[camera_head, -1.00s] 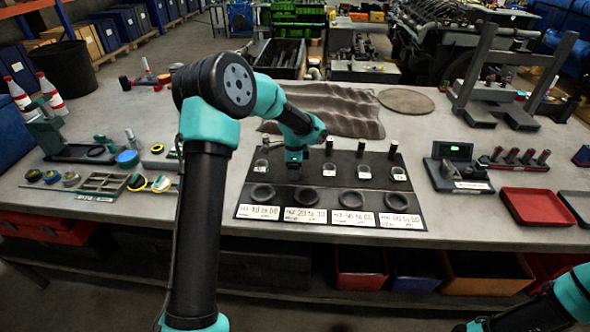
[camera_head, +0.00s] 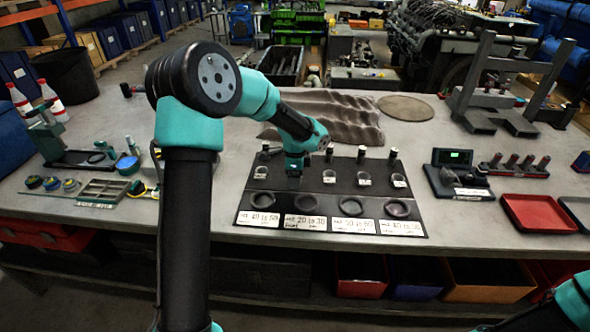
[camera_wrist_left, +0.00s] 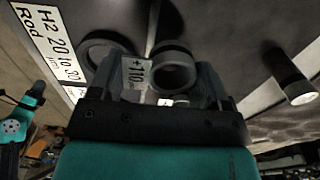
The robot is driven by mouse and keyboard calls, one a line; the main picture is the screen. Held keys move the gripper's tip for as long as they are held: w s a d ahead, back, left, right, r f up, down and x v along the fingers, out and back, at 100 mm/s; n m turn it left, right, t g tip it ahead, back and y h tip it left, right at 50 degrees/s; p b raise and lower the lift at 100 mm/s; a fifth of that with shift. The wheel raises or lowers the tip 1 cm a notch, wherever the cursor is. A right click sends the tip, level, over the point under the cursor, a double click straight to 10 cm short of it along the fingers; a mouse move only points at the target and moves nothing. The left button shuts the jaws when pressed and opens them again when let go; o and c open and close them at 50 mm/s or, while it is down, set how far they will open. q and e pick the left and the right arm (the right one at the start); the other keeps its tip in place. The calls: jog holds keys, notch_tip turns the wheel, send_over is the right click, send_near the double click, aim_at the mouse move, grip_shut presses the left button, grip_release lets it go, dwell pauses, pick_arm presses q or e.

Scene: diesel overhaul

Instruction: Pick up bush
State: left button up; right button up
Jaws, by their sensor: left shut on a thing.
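A grey ring-shaped bush (camera_wrist_left: 172,72) sits between the fingers of my left gripper (camera_wrist_left: 175,88) in the left wrist view. The gripper is shut on it, and a white tag (camera_wrist_left: 136,77) reading about +110 is beside it. In the head view my left gripper (camera_head: 294,180) is low over the second column of a dark mat (camera_head: 340,190), hiding the bush there. I cannot tell whether the bush touches the mat. Other tagged bushes stand in the same row, such as one on the left (camera_head: 262,172) and one on the right (camera_head: 399,180). My right gripper is out of view.
Larger dark rings (camera_head: 350,206) lie along the mat's front above white labels (camera_head: 303,222). Short posts (camera_head: 362,153) stand along its back. A display device (camera_head: 455,172) and a red tray (camera_head: 538,215) are to the right. A sorting tray (camera_head: 102,191) is to the left.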

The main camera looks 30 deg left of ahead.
pick_arm(q)
jog(key=s+d, duration=0.2)
jog(key=s, duration=0.1)
jog(key=s+d, duration=0.1)
jog(key=s, duration=0.2)
jog(key=s+d+r, duration=0.1)
jog(key=s+d, duration=0.1)
jog(key=s, duration=0.1)
jog(key=shift+s+d, duration=0.2)
jog(key=shift+d, duration=0.15)
jog(key=shift+w+a, duration=0.1)
